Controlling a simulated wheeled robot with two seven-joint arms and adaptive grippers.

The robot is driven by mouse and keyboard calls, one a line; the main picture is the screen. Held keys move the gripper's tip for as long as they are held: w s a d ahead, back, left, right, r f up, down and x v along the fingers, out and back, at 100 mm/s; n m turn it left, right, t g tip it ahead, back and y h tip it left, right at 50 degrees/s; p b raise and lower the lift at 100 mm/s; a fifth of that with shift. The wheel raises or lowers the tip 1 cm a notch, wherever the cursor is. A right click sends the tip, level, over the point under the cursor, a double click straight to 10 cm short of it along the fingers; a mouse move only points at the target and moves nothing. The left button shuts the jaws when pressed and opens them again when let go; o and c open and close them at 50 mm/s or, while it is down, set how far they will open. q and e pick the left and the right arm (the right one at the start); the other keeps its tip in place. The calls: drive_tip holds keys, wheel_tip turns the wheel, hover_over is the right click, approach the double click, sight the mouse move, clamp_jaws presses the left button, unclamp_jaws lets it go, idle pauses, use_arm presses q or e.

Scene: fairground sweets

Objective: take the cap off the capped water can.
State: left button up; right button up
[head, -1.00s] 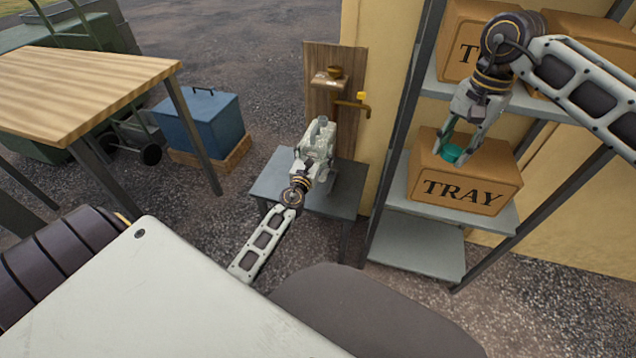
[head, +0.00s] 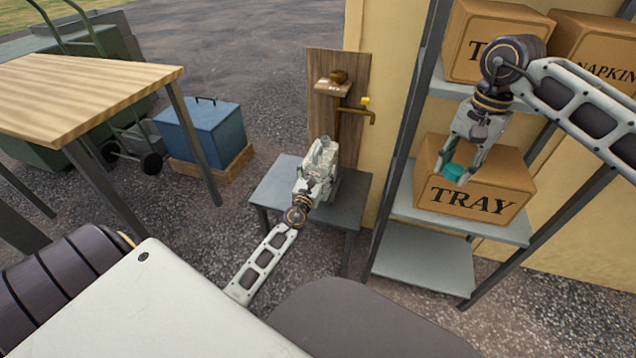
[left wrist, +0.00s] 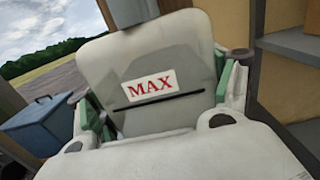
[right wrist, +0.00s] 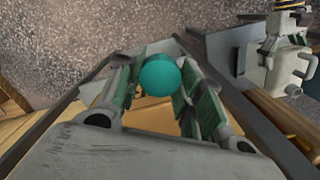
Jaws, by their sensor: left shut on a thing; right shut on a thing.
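The water can (head: 325,157) is pale, over the small grey table. My left gripper (head: 316,180) is shut on it. The left wrist view shows the can's pale side (left wrist: 150,62) with a MAX label between the fingers. Whether its bottom rests on the table is hidden. My right gripper (head: 460,174) is shut on the teal round cap (head: 455,172), in front of the TRAY box. The right wrist view shows the cap (right wrist: 160,75) between the fingertips and the can (right wrist: 288,62) well apart from it at the upper right. The cap is off the can.
The small grey table (head: 275,190) stands before a wooden board with a brass tap (head: 360,108). A shelf rack (head: 425,262) at the right holds the TRAY box (head: 500,180) and other boxes. A blue cooler (head: 205,130) and wooden table (head: 85,80) stand left.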

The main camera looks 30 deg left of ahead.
use_arm(q)
drive_tip(key=shift+f, duration=0.25)
use_arm(e)
drive_tip(key=shift+f, duration=0.2)
